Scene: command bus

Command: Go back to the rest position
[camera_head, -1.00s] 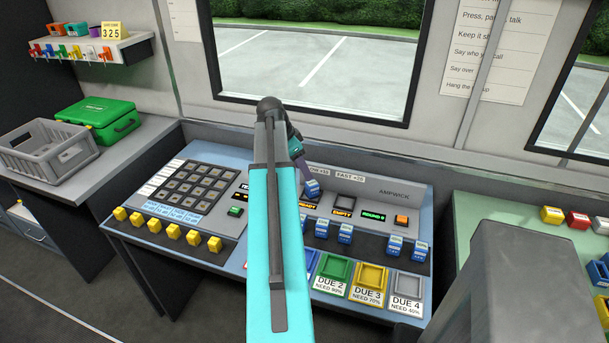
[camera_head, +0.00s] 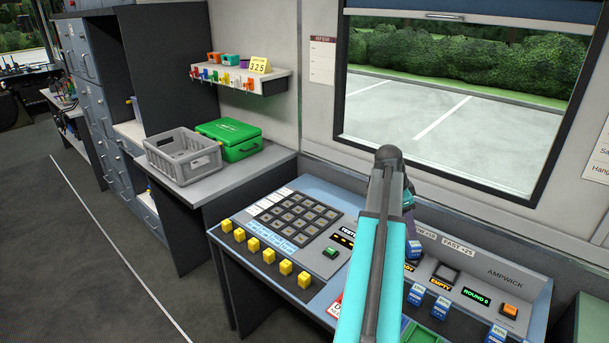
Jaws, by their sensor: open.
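My teal arm (camera_head: 375,265) reaches out over the console (camera_head: 340,240), and its dark elbow joint stands highest. My gripper (camera_head: 411,232) is beyond the arm, mostly hidden behind it, and points down at the charger part of the console. It is open. A blue battery block (camera_head: 414,249) stands just below it; whether the jaws touch it I cannot tell. More blue blocks (camera_head: 416,295) stand in a row nearer to me. Several yellow blocks (camera_head: 268,256) line the console's front left.
A grey crate (camera_head: 183,160) and a green case (camera_head: 230,140) sit on the left side desk. A shelf (camera_head: 240,80) with small coloured items hangs above. A large window (camera_head: 450,100) is behind the console. The floor (camera_head: 100,260) at left is open.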

